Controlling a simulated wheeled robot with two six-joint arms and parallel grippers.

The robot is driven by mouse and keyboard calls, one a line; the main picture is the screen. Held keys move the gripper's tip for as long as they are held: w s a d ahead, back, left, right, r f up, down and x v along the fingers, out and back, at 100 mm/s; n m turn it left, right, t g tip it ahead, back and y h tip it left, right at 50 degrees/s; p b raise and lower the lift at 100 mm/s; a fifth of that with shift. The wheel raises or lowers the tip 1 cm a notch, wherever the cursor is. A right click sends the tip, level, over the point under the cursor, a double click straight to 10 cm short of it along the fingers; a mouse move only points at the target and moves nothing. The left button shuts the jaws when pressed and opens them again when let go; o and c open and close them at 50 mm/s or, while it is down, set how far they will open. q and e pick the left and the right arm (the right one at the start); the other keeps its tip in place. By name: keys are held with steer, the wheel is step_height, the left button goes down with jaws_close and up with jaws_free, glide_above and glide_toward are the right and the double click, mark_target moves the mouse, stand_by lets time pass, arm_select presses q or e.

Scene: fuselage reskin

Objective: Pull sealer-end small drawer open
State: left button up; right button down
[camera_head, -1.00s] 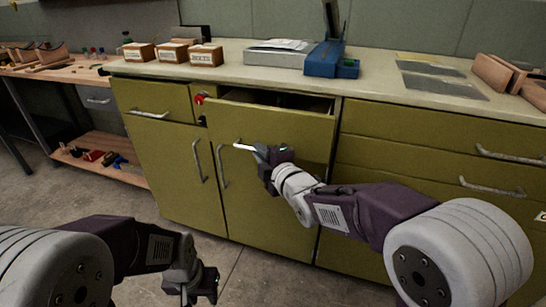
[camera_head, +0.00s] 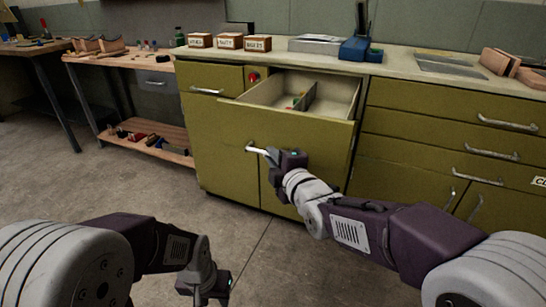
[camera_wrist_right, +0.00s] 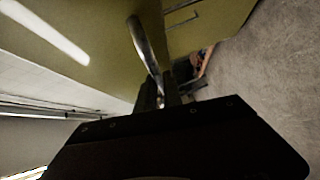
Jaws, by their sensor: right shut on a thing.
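The small olive drawer (camera_head: 285,131) under the worktop stands pulled well out, its pale inside with a divider in view. My right gripper (camera_head: 268,152) is shut on the metal handle (camera_head: 256,149) on the drawer's front. In the right wrist view the handle (camera_wrist_right: 143,42) runs down to between the fingers (camera_wrist_right: 162,92). The part of the handle in the grip is hidden. My left gripper (camera_head: 207,289) hangs empty over the floor at the lower left, away from the cabinet; its jaw gap is not clear.
Labelled boxes (camera_head: 230,41) and a blue tool stand (camera_head: 358,48) are on the worktop (camera_head: 425,85). Another closed drawer (camera_head: 207,80) lies to the left. A bench with a low shelf (camera_head: 150,140) stands further left. The floor (camera_head: 120,190) before the cabinet is clear.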

steer(key=shift+s, duration=0.25)
steer(key=c, duration=1.5)
jaws_free()
steer(key=p+v, duration=0.3)
steer(key=v, duration=0.6)
steer(key=shift+f, duration=0.1)
